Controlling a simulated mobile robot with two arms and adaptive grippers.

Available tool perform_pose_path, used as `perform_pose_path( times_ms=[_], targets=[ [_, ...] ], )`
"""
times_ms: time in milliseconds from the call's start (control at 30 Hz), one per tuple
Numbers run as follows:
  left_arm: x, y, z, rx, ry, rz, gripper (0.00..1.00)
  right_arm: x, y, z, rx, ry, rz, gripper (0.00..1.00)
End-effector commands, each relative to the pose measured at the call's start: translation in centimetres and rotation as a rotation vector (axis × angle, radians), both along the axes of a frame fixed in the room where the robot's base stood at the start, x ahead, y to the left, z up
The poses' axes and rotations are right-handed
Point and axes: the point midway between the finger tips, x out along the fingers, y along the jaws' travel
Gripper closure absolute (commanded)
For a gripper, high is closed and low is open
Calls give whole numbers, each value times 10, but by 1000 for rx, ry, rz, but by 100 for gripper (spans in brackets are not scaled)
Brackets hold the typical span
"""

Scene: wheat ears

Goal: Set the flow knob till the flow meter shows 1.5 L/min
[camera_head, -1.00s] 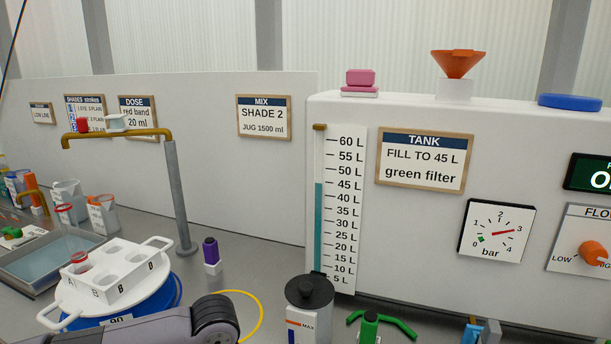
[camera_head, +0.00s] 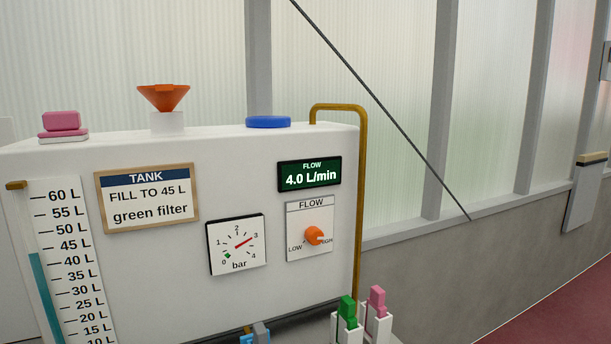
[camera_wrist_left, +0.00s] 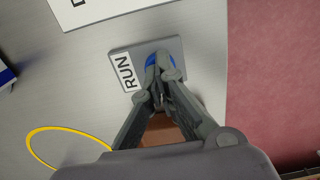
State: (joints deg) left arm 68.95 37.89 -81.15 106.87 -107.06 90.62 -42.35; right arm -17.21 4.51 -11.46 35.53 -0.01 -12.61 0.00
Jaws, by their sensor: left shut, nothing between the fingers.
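The orange flow knob (camera_head: 314,236) sits on a white FLOW panel (camera_head: 310,215) on the tank's front, with its pointer turned toward HIGH. The green flow meter display (camera_head: 309,175) above it reads 4.0 L/min. My left gripper (camera_wrist_left: 162,75) shows only in the left wrist view. It is shut with nothing in it, over or near a blue button on a grey plate (camera_wrist_left: 172,46) labelled RUN; I cannot tell whether it touches. My right gripper is in neither view.
The white tank (camera_head: 240,150) carries a pressure dial (camera_head: 237,244) and a level gauge (camera_head: 68,265). A brown pipe (camera_head: 360,200) runs down its right edge. Green (camera_head: 347,308) and pink (camera_head: 377,300) handled items stand below. A yellow loop (camera_wrist_left: 50,135) lies on the bench.

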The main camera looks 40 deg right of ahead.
Motion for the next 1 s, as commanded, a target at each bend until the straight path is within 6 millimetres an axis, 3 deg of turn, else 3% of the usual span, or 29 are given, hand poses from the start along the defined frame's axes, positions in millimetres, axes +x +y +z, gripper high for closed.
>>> perform_pose_path(
  times_ms=[667, 1000],
  targets=[
    [-1, 0, 1, 1, 2, -1, 100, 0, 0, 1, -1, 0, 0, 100],
    [0, 0, 37, 0, 0, -1, 100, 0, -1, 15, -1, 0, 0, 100]
  ],
)
